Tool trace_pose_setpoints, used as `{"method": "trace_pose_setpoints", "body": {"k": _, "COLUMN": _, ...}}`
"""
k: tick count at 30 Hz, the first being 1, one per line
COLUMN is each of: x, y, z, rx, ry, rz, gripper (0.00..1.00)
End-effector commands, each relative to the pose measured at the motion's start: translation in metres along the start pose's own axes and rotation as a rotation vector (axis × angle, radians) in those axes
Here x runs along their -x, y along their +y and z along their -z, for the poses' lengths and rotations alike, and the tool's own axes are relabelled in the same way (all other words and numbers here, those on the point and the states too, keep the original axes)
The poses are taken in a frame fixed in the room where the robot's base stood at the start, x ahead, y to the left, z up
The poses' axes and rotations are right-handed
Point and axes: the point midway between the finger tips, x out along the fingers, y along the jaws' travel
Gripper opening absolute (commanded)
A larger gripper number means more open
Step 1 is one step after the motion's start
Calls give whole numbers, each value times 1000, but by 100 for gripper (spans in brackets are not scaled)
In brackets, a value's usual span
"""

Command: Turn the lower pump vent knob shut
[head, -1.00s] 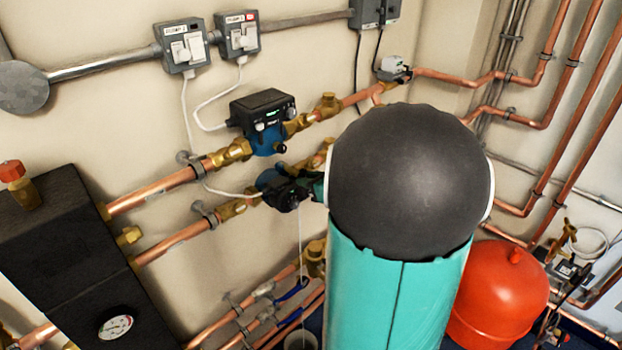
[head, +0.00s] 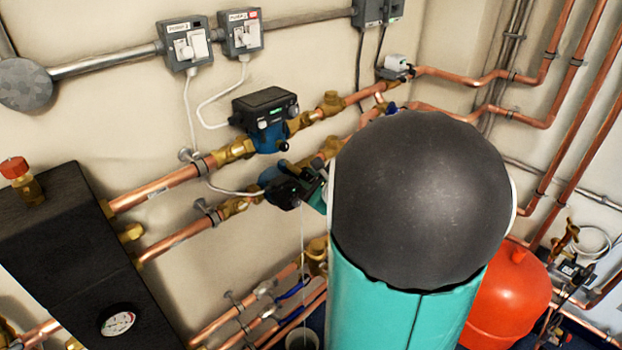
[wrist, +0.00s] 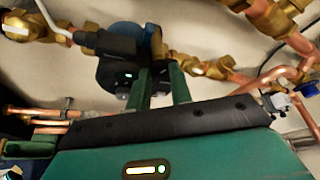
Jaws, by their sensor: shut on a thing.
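The lower pump (head: 274,178) has a blue body and a dark head, and sits on the lower copper pipe in the head view. It also shows in the wrist view (wrist: 112,72). My gripper (head: 308,186) is at the front of its dark head, from the right. In the wrist view the two green fingers of my gripper (wrist: 160,74) reach up to the pump and are shut on the vent knob. The knob is mostly hidden between the fingertips, so its angle cannot be told.
The upper pump (head: 266,120) sits just above on a parallel pipe. A thin pale line hangs from the lower pump to a bucket (head: 302,338) below. Brass valves (head: 238,148) and a white cable are close by. A red vessel (head: 515,290) stands right.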

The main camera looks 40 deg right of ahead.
Motion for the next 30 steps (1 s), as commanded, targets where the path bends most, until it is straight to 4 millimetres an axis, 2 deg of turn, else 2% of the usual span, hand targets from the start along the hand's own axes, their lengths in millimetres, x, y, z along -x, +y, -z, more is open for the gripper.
{"method": "trace_pose_setpoints", "body": {"k": 11, "x": 0, "y": 0, "z": -1, "rx": 4, "ry": -3, "rz": 2, "gripper": 0}}
{"method": "trace_pose_setpoints", "body": {"k": 12, "x": 0, "y": 0, "z": -1, "rx": 4, "ry": -3, "rz": 1, "gripper": 27}}
{"method": "trace_pose_setpoints", "body": {"k": 15, "x": 0, "y": 0, "z": -1, "rx": 4, "ry": -2, "rz": 1, "gripper": 43}}
{"method": "trace_pose_setpoints", "body": {"k": 30, "x": 2, "y": -2, "z": -1, "rx": 3, "ry": -2, "rz": 1, "gripper": 43}}
